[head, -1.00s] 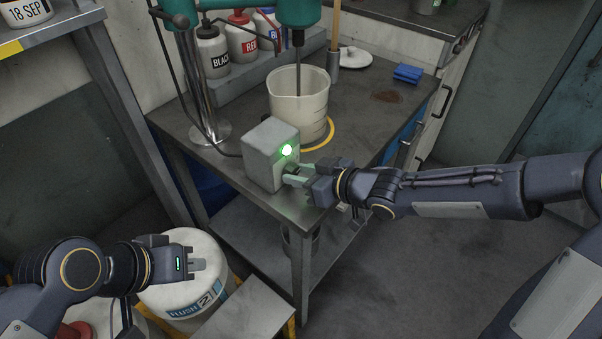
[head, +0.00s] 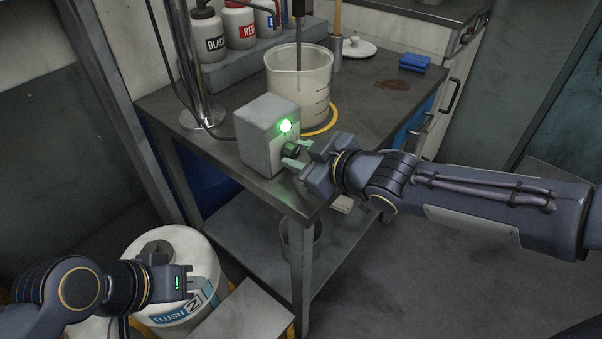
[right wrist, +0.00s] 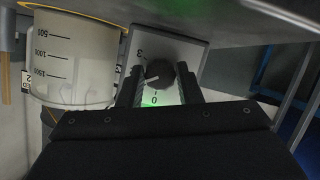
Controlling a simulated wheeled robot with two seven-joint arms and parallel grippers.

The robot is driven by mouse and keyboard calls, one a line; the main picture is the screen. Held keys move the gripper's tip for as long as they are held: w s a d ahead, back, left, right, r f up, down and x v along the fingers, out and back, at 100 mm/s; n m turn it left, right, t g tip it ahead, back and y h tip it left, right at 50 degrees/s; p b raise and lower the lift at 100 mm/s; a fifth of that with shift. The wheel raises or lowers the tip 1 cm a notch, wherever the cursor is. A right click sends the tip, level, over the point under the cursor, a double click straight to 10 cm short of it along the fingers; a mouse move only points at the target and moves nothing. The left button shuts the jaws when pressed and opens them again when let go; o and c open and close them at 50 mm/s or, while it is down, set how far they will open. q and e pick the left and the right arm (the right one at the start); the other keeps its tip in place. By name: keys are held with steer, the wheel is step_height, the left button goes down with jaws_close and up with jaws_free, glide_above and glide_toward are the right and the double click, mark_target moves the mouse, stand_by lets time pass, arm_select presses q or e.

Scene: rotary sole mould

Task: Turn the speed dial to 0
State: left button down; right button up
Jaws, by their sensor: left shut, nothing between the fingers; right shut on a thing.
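The speed dial (head: 292,149) is a dark round knob on the front of a grey control box (head: 262,143) with a lit green lamp. In the right wrist view, the dial (right wrist: 160,74) has a white pointer line aimed to the left, between the printed 3 and 0, not at the 0. My right gripper (head: 296,155) is shut on the dial, one finger on each side; its fingers also frame the dial in the right wrist view (right wrist: 160,90). My left gripper (head: 202,283) is shut and empty, in front of the white drum, far from the box.
A translucent beaker (head: 298,85) with a stirrer shaft in it stands behind the box on the metal bench (head: 365,115). Labelled bottles (head: 240,27) stand at the back. A blue sponge (head: 414,62) lies at the right. A white drum (head: 205,255) stands below left.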

steer(key=n+b, duration=0.1)
steer(key=b, duration=0.2)
steer(key=shift+f+t, duration=0.3)
steer(key=shift+t, duration=0.1)
arm_select(q)
steer(key=shift+f+b, duration=0.7)
steer(key=shift+f, duration=2.2)
arm_select(e)
steer(key=shift+r+n, duration=0.2)
steer(key=shift+n, duration=0.1)
steer(key=o, duration=1)
steer(key=shift+c, duration=0.2)
steer(key=shift+h, duration=0.3)
steer(key=p+v, duration=0.6)
steer(key=shift+d+r+p, duration=0.1)
steer(key=shift+r+p, duration=0.25)
steer(key=shift+s+d+p, duration=0.4)
steer(key=shift+s+p, duration=0.15)
arm_select(q)
step_height(320, 180, up, 8)
arm_select(e)
steer(key=shift+s+d+f, duration=0.1)
